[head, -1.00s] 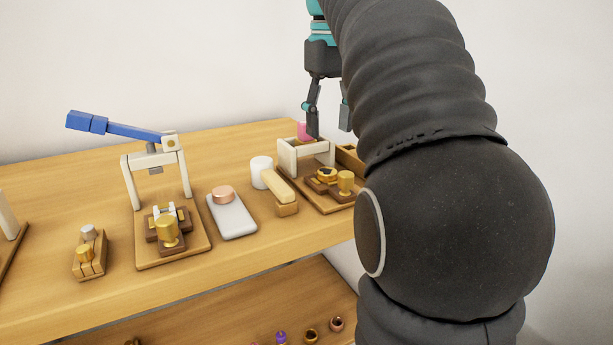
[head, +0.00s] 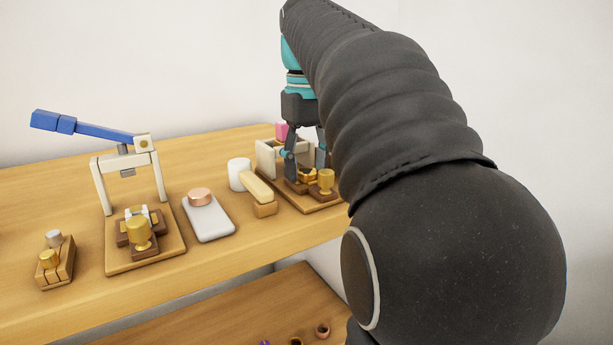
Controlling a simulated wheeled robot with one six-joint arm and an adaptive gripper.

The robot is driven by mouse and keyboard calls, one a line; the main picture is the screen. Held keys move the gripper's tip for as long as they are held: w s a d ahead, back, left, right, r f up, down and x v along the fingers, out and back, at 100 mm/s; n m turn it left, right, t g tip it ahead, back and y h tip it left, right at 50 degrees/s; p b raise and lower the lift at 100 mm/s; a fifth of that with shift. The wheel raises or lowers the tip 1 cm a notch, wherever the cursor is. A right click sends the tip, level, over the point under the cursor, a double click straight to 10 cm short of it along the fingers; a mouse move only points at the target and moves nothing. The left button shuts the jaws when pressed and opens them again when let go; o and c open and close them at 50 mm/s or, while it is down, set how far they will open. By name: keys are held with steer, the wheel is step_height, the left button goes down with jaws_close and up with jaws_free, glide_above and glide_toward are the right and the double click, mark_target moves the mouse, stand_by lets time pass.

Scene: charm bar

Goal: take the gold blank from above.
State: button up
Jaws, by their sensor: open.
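The gold blank looks to be the flat gold piece (head: 308,175) on the brown block of the right-hand wooden station, just behind a gold cup-shaped piece (head: 326,181). My gripper (head: 306,170) points straight down over it, with its fingers apart. The left finger comes down at the gold piece's left side and the right finger is behind its right side. I cannot tell whether either finger touches it. Part of the gold piece is hidden by the fingers, and my arm covers the station's right side.
A white frame (head: 268,160) and a pink piece (head: 282,131) stand close behind my gripper. A mallet (head: 257,187) lies to the left. Further left are a grey pad (head: 210,222) with a copper disc (head: 200,196), a blue-levered press (head: 126,165) and a small wooden stand (head: 58,270).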

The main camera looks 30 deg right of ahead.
mark_target(307, 170)
steer(key=c, duration=0.8)
steer(key=shift+r+p, duration=1.55)
steer(key=shift+r, duration=1.5)
